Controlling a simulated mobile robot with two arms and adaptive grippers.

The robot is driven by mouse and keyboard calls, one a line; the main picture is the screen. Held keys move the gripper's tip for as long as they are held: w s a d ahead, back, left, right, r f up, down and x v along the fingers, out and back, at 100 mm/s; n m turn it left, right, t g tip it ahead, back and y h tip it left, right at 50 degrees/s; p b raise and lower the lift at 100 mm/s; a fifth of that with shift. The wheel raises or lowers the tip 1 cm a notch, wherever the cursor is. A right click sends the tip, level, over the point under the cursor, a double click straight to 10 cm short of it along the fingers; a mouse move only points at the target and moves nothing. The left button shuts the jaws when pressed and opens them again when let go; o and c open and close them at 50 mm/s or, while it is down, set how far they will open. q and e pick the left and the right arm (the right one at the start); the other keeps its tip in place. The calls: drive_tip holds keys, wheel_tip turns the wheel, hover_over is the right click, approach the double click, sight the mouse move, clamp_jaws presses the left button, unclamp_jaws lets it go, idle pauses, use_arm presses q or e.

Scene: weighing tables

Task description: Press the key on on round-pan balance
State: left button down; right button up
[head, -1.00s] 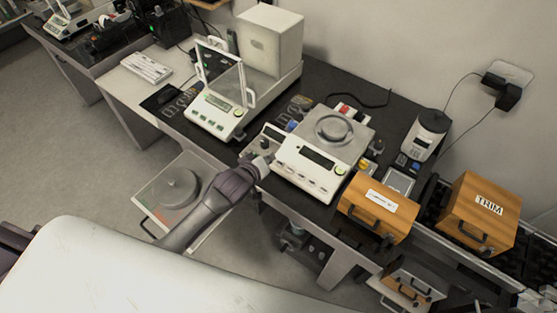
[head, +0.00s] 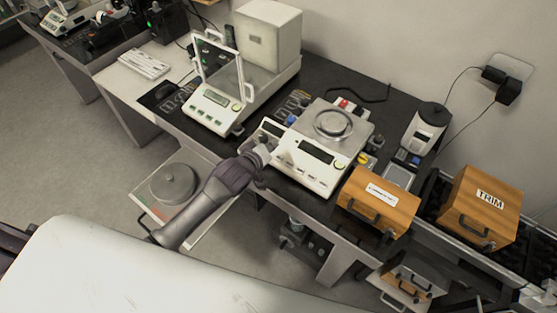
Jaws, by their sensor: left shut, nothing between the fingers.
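The round-pan balance (head: 304,180) is a white unit on the dark bench, with a round metal pan (head: 333,124) on top. Its display (head: 316,152) looks dark. A row of small keys runs along its front panel; their labels are too small to read. My left gripper (head: 264,152) is shut and empty at the left front corner of this balance, and hides part of that corner. I cannot tell whether the fingertips touch a key. My right gripper is not in view.
A balance with a glass draft shield (head: 214,108) stands to the left. A wooden box (head: 378,203) and a wooden TRIM box (head: 481,208) stand to the right.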

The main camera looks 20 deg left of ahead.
sight(279, 158)
use_arm(q)
drive_tip(key=f+b, duration=0.1)
drive_tip(key=w+f+b, duration=0.1)
drive_tip(key=f+b, duration=0.2)
drive_tip(key=f, duration=0.1)
drive_tip(key=shift+w+d+f, duration=0.15)
drive_tip(key=shift+w+d, duration=0.05)
drive_tip(key=shift+d, duration=0.05)
drive_tip(key=shift+w+f+b, duration=0.2)
drive_tip(key=shift+f+b, duration=0.3)
drive_tip(key=shift+b, duration=0.1)
drive_tip(key=shift+d, duration=0.1)
idle(0.5)
drive_tip(key=shift+w+f, duration=0.1)
drive_tip(key=shift+f, duration=0.3)
